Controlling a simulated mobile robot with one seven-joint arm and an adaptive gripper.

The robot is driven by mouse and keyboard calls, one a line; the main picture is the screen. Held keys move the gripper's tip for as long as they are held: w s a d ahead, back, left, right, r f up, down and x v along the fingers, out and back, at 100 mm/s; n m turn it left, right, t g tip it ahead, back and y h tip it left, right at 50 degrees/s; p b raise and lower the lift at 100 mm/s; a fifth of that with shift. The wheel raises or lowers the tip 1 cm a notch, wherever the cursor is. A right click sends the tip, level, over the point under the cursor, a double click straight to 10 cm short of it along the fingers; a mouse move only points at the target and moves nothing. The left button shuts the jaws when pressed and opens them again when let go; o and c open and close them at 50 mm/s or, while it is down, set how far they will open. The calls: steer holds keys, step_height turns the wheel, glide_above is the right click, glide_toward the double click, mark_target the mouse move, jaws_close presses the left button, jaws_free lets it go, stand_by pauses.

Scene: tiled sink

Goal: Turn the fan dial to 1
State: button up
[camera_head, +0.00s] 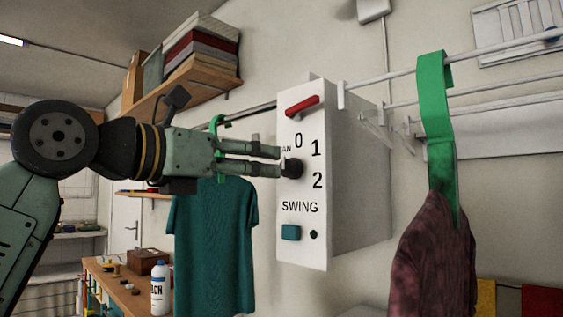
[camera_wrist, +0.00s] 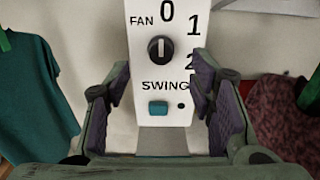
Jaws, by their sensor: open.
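The fan dial (camera_head: 292,168) is a round black knob on the white control box (camera_head: 302,235). It also shows in the wrist view (camera_wrist: 161,50), where its pale pointer line stands nearly upright, toward the 0. The numbers 0, 1 and 2 curve around its upper and right side. My gripper (camera_head: 279,162) is open and empty, with its fingertips just left of the dial in the head view. In the wrist view my gripper (camera_wrist: 162,85) has its two fingers apart, with the dial ahead between them. I cannot tell whether a fingertip touches it.
The box also carries a red switch (camera_head: 302,105) above and a teal SWING button (camera_head: 291,232) below. A teal shirt (camera_head: 214,245) hangs at left, and a green hanger (camera_head: 436,120) with a dark red garment (camera_head: 432,255) hangs from the rails at right.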

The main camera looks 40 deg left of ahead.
mark_target(286, 166)
steer(key=w, duration=0.4)
steer(key=w+p, duration=0.1)
steer(key=w, duration=0.1)
steer(key=shift+w+d, duration=0.35)
steer(key=shift+w, duration=0.05)
steer(key=shift+c, duration=0.6)
steer(key=c, duration=1)
steer(key=shift+c, duration=0.2)
steer(key=shift+m, duration=0.4)
steer(key=m+p, duration=0.1)
steer(key=m, duration=0.4)
steer(key=m+p, duration=0.1)
steer(key=m, duration=0.5)
steer(key=shift+d, duration=0.15)
